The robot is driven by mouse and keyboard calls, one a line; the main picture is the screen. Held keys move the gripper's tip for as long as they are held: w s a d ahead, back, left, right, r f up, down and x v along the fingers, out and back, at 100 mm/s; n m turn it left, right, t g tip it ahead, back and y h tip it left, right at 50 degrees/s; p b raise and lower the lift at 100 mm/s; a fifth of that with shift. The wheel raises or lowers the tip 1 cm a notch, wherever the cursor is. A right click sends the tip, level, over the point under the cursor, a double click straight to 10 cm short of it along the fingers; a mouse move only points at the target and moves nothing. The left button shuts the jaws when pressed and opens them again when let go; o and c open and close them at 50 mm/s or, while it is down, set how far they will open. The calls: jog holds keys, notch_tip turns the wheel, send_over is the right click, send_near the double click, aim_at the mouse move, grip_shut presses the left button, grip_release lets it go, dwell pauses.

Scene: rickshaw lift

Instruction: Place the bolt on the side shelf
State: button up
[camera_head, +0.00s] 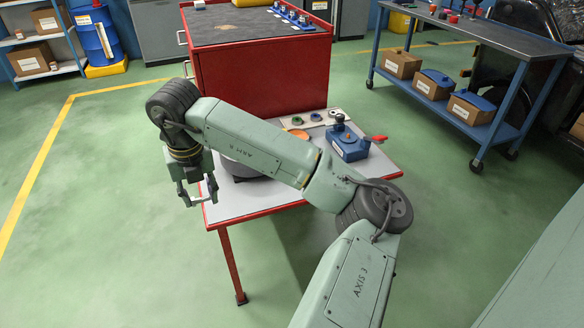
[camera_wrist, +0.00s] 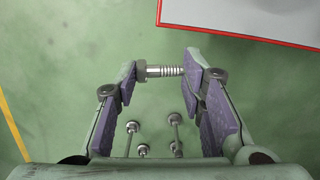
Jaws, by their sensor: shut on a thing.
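My gripper (camera_head: 196,198) hangs in the air just off the left edge of a white, red-edged shelf (camera_head: 270,198) joined to the red cabinet's side. In the wrist view its fingers are closed on a metal bolt (camera_wrist: 168,71), with a dark head at the left and a ribbed silver shank lying crosswise between the fingertips. Green floor shows below the bolt. The shelf's corner (camera_wrist: 250,14) is at the top right of that view.
On the shelf stand a blue device (camera_head: 347,143) with a red handle and a dark round object partly hidden by my arm. The red cabinet (camera_head: 262,85) rises behind. A blue-framed workbench (camera_head: 480,32) with boxes below is at the right. The shelf's front strip looks bare.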

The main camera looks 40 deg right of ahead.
jog(key=s+a+f+m+b, duration=0.1)
jog(key=s+a+f+b, duration=0.15)
jog(key=f, duration=0.55)
jog(key=p, duration=0.3)
send_over(223, 203)
jog(key=shift+s+a+f, duration=0.15)
jog(key=shift+s+f, duration=0.15)
jog(key=shift+f, duration=0.3)
jog(key=shift+f+p, duration=0.4)
jog(key=shift+f, duration=1.35)
jog(key=shift+f, duration=0.2)
jog(key=o, duration=1.1)
